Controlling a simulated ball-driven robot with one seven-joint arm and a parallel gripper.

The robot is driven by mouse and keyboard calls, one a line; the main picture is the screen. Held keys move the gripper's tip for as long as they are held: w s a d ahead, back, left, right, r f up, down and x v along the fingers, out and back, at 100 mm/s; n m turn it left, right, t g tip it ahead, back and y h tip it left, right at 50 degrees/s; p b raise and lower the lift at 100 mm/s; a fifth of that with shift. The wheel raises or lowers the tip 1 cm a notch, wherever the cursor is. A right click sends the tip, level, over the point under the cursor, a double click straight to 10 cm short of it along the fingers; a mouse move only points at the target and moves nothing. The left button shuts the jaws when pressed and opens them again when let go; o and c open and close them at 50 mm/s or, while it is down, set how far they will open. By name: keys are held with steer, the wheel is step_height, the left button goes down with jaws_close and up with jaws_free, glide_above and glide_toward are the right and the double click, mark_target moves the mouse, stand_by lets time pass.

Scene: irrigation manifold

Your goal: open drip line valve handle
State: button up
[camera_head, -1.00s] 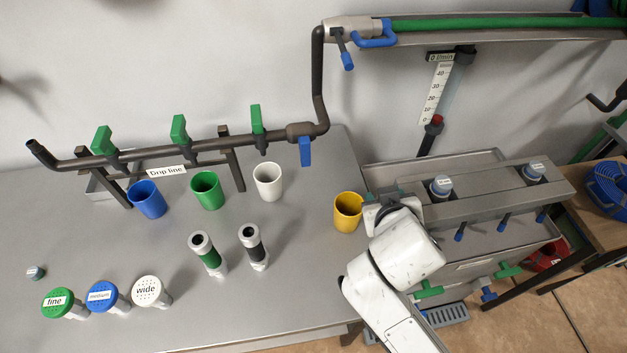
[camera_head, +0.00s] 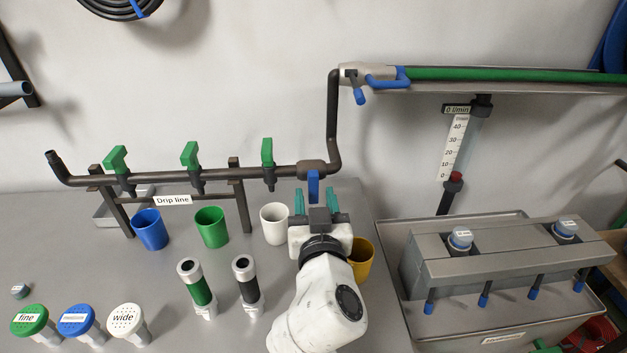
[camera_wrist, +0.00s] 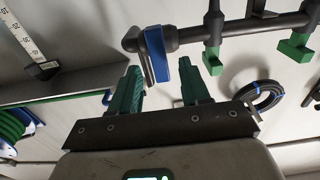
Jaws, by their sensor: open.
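The drip line valve has a blue handle (camera_head: 313,187) that hangs down from a grey-brown fitting (camera_head: 312,168) at the right end of the pipe, crosswise to the pipe. In the wrist view the blue handle (camera_wrist: 160,56) shows ahead of my fingertips, roughly midway between them. My gripper (camera_head: 315,194) is open and empty, with its teal fingers on either side of the handle in the head view. In the wrist view my gripper (camera_wrist: 160,76) shows a gap between its fingers and the handle. I see no contact with the handle.
White (camera_head: 273,224), green (camera_head: 211,228) and blue (camera_head: 146,230) cups stand under the pipe. A yellow cup (camera_head: 361,262) is partly behind my arm. Green valve handles (camera_head: 267,152) rise along the pipe. The flow gauge (camera_head: 455,140) reads 0 l/min.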

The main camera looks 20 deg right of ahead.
mark_target(314, 188)
steer(key=shift+p+x, duration=0.45)
steer(key=shift+x, duration=2)
steer(key=shift+s, duration=0.1)
jaws_close()
